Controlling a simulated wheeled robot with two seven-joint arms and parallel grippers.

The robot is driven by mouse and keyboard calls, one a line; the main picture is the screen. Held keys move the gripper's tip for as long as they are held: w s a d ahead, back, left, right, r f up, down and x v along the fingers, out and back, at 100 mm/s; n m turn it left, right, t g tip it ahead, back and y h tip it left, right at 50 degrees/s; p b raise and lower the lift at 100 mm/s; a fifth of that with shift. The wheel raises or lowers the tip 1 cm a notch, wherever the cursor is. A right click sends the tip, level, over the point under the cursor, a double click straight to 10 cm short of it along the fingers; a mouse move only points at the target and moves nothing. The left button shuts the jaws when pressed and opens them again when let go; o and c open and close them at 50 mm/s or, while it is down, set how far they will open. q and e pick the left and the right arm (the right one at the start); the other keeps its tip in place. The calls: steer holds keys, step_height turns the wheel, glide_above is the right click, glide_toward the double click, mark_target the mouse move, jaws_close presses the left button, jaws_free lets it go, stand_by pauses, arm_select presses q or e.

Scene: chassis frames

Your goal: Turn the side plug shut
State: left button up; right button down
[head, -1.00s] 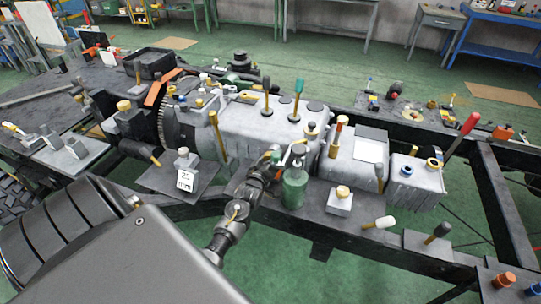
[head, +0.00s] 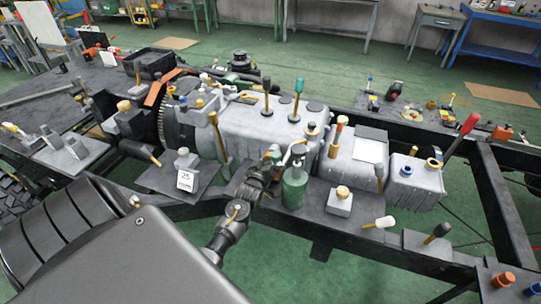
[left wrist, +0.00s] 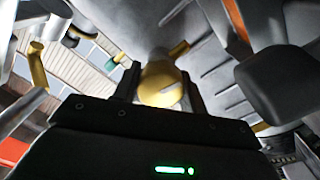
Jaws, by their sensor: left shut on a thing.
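The side plug (left wrist: 160,84) is a round yellow cap with a slot across its face, seen in the left wrist view on the underside of the grey casing. My left gripper (left wrist: 160,92) is shut on it, with one dark finger on each side. In the head view my left gripper (head: 268,166) is at the near side of the long grey gearbox casing (head: 250,125), just left of a green bottle (head: 294,187). The plug is hidden there behind the gripper and wrist. How far the plug is turned cannot be told. My right gripper is not in view.
A block labelled 25 (head: 186,164) stands on a plate left of the arm. A block with a yellow knob (head: 340,201) and a white-tipped handle (head: 379,223) lie to the right. Upright levers stand on the casing. The dark chassis rail (head: 375,245) runs along the near side.

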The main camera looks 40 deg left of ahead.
arm_select(q)
steer(key=m, duration=0.4)
steer(key=shift+p, duration=0.4)
steer(key=m, duration=0.3)
steer(key=shift+m+p, duration=0.3)
steer(key=shift+m, duration=0.1)
steer(key=m+p, duration=0.1)
steer(key=m, duration=0.4)
steer(key=shift+d+m+p, duration=0.1)
steer(key=shift+m+p, duration=0.2)
steer(key=shift+m, duration=1.3)
steer(key=o, duration=1)
steer(key=shift+s, duration=0.1)
